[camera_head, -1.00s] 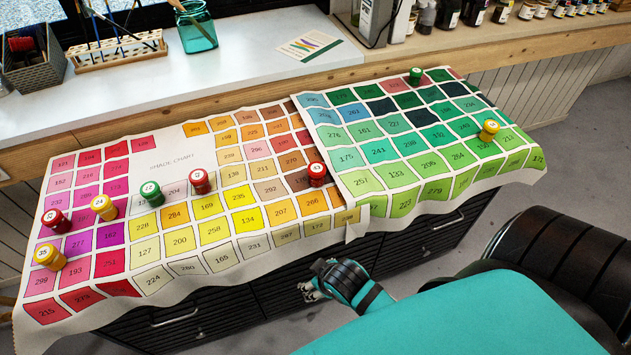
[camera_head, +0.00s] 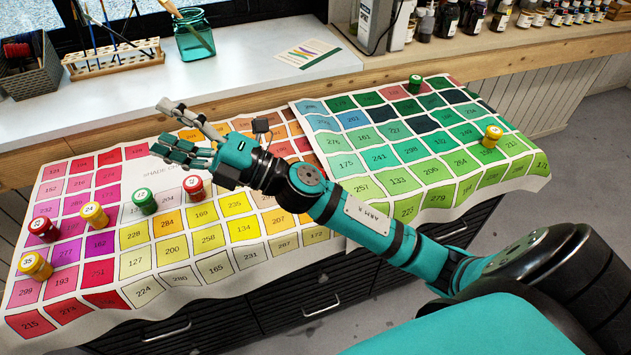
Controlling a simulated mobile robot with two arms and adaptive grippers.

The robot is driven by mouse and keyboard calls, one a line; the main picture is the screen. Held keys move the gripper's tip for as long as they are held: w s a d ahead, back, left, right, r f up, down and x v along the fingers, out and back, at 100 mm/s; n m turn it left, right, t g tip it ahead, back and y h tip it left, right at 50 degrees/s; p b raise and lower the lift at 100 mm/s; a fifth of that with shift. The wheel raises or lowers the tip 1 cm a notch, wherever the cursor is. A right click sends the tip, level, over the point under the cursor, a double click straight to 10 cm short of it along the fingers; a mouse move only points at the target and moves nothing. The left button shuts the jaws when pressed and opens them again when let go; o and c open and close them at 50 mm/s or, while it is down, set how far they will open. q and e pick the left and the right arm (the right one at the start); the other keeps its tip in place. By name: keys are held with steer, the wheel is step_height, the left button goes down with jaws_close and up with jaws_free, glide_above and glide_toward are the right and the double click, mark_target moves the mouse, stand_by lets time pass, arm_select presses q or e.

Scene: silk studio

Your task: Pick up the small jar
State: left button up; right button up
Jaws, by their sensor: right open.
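Which one is the small jar, I cannot tell. My right gripper (camera_head: 180,128) is open and empty, its fingers pointing left, above the chart's back edge and apart from the jars. My right arm crosses the chart's middle. My left gripper is not in view.
A white counter (camera_head: 100,108) with a wooden edge runs behind the chart. On it are a teal glass jar (camera_head: 195,45) with a brush, a brush rack (camera_head: 110,60), a dark basket (camera_head: 30,68) and a card (camera_head: 307,53). Bottles (camera_head: 475,12) stand at the back right.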

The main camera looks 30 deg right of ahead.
step_height(320, 180, down, 10)
steer(key=s+n+g+h, duration=0.1)
steer(key=n+g+h, duration=0.4)
steer(key=n+g, duration=1.15)
steer(key=w+d+h, duration=0.1)
steer(key=d+h, duration=1.1)
steer(key=d, duration=1.4)
steer(key=f, duration=1)
steer(key=shift+d+f+p, duration=0.25)
steer(key=shift+f+p, duration=0.05)
steer(key=shift+p, duration=0.1)
steer(key=f, duration=0.3)
steer(key=f+p, duration=0.1)
steer(key=f, duration=0.1)
steer(key=shift+a+f, duration=0.2)
steer(key=shift+a, duration=0.2)
steer(key=shift+f, duration=0.45)
